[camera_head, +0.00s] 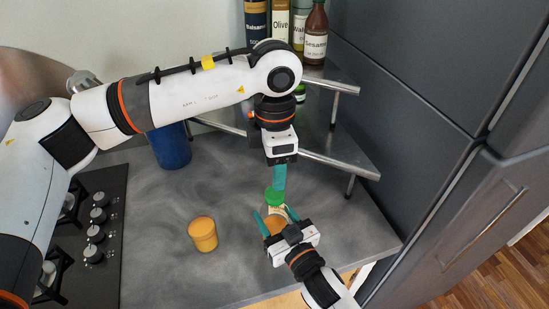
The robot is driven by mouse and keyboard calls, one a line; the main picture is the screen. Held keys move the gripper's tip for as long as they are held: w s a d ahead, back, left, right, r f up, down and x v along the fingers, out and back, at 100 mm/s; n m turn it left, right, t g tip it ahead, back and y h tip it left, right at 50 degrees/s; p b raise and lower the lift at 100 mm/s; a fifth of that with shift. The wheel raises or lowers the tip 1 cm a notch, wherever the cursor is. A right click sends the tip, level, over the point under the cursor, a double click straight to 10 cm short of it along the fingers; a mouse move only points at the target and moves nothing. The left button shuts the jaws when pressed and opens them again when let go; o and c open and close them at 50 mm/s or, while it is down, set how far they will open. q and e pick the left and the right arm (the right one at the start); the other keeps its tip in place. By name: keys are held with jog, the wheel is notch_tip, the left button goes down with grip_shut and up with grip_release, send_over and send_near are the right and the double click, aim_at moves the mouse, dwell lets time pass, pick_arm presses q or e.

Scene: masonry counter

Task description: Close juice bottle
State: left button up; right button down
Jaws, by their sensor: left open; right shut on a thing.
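The juice bottle (275,223) is at the front right of the counter, its orange body partly hidden by my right gripper. My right gripper (272,219) is shut on it, with one green finger on each side. A green cap (275,196) shows at the bottle's top end, directly below my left gripper. My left gripper (278,188) points down with its fingers at the cap. It is open, though its fingers overlap in this view. I cannot tell whether the cap is seated on the bottle or whether the fingers touch it.
An orange cup (203,234) stands left of the bottle. A blue container (170,147) stands behind, near the stove (88,232). A metal corner shelf (335,150) holds several bottles at the back right. Grey cabinets (440,130) bound the right side.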

aim_at(274, 192)
pick_arm(q)
jog(key=n, duration=0.2)
jog(key=r+n, duration=0.1)
jog(key=n, duration=0.2)
jog(key=shift+r+n, duration=0.2)
jog(key=shift+n, duration=0.1)
jog(key=shift+f, duration=4.05)
jog(key=c, duration=1)
